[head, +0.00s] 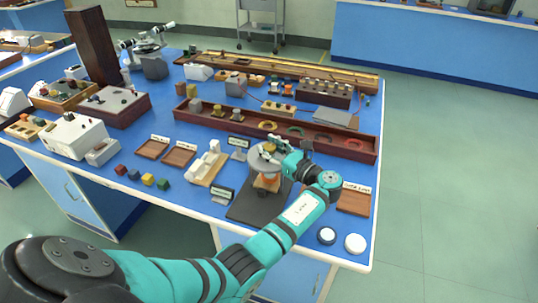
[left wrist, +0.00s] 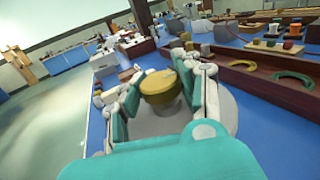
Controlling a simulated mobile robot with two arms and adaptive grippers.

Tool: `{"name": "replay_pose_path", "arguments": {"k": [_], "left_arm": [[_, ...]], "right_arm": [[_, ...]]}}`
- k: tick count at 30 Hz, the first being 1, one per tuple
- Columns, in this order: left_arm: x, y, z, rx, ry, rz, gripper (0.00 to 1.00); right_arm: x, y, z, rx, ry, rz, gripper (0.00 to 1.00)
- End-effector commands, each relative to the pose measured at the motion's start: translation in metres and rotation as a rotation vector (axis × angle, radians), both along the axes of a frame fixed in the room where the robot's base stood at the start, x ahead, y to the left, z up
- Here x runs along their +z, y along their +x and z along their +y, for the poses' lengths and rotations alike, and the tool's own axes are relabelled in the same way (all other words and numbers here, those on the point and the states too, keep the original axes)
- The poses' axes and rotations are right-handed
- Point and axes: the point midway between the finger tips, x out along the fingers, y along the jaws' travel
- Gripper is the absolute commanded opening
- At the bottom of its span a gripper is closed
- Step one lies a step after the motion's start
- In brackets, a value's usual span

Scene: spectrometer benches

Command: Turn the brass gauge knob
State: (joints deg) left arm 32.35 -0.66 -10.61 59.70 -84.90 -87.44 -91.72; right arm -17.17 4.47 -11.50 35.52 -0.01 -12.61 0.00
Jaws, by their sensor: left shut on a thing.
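The brass gauge knob (left wrist: 160,88) is a round yellow-brown cap with a mark on its top, in the middle of the left wrist view. It sits above a round grey disc (left wrist: 222,108). My left gripper (left wrist: 160,77) has its teal-padded fingers on either side of the knob and is shut on it. In the head view, the same gripper (head: 276,150) reaches over the grey gauge (head: 259,163), which stands on a dark base plate (head: 245,207). The gripper partly hides the knob there. My right gripper is not in view.
A long dark red tray (head: 335,142) with coloured rings lies just behind the gauge. A white-and-wood device (head: 208,166) and a small label sign (head: 222,193) stand to its left. A wooden tray (head: 354,202) and two round white-topped pieces (head: 355,243) lie to the right.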

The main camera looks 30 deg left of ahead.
Motion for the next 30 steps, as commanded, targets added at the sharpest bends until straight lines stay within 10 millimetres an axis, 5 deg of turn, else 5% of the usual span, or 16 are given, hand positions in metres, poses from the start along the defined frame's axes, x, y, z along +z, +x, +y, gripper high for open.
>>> {"name": "replay_pose_path", "arguments": {"k": [12,30], "left_arm": [[-0.005,0.000,-0.002,0.223,-0.004,0.003,0.02],[-0.003,-0.001,-0.001,0.266,-0.005,0.004,0.02]], "right_arm": [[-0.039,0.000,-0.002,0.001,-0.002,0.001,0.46],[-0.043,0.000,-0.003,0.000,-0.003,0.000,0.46]]}}
